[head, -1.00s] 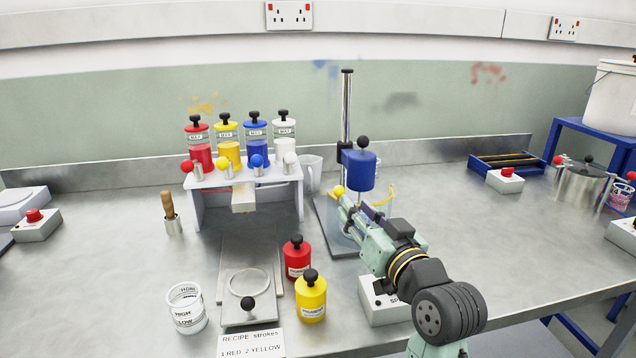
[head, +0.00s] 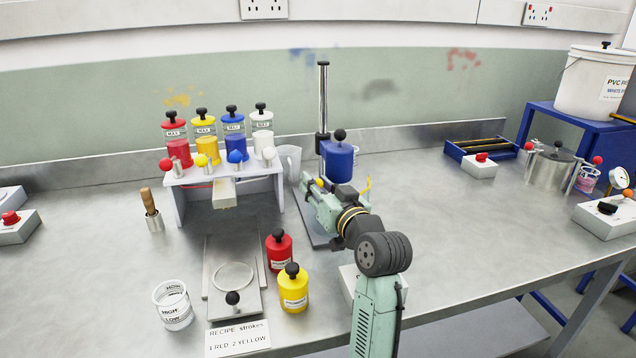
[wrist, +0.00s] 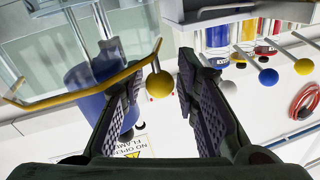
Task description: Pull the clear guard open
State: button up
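The clear guard (wrist: 48,58) stands around the blue mixer, and its see-through wall is hard to make out. A yellow strip (wrist: 95,92) runs along its edge and ends at a round yellow knob (wrist: 159,85). My gripper (wrist: 157,70) is open, with a dark pad on each side of the knob in the wrist view. I cannot tell whether either pad touches it. In the head view the yellow knob (head: 320,182) shows just beyond my gripper (head: 316,192), and the arm hides most of the guard. The blue mixer head (head: 337,160) is on a steel post.
Left of the guard stand a clear jug (head: 289,160) and the white dispenser rack (head: 180,206) with coloured bottles. A red bottle (head: 279,252) and a yellow bottle (head: 293,290) stand near my arm. The bench right of my arm is largely clear.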

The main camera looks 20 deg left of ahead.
jog(key=shift+c, duration=0.5)
grip_shut()
